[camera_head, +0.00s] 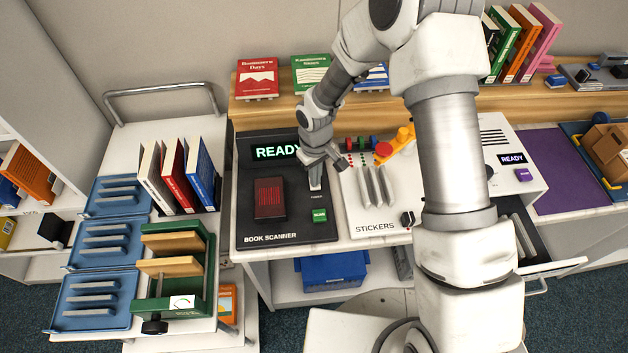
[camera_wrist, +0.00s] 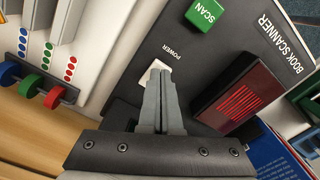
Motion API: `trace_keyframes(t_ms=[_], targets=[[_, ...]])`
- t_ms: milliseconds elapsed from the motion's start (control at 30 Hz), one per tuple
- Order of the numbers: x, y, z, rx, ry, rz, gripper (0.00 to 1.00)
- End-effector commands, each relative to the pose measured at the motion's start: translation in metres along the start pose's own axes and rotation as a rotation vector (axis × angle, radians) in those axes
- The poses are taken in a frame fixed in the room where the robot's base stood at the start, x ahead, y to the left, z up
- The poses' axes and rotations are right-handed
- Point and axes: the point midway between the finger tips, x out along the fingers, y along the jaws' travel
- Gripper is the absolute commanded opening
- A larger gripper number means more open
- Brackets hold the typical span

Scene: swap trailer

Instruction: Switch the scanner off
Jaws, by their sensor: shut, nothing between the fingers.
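The book scanner (camera_head: 285,222) is a black panel on the counter, with a lit display (camera_head: 276,152) reading READY in green. Its red-lined scan window (camera_head: 269,198) sits at left and its green SCAN button (camera_head: 319,215) at lower right. The white power switch (camera_head: 315,183) is on the right side of the panel; in the wrist view the switch (camera_wrist: 158,72) sits beside the word POWER. My gripper (camera_wrist: 160,72) is shut and empty, with its fingertips at the switch and partly covering it. I cannot tell whether they touch it.
The stickers panel (camera_head: 375,227) with grey levers and coloured knobs stands just right of the scanner. Books in a rack (camera_head: 178,178) and a green press (camera_head: 175,270) stand on the cart at left. Upright books (camera_head: 257,78) line the shelf behind.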

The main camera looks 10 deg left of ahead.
Motion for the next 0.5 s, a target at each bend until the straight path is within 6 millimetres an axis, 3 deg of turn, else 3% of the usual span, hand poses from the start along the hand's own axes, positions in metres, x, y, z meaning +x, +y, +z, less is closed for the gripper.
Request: trace_keyframes(t_ms=[500], targets=[[0.0087, 0.0, -0.0001, 0.0, 0.0, 0.0, 0.0]])
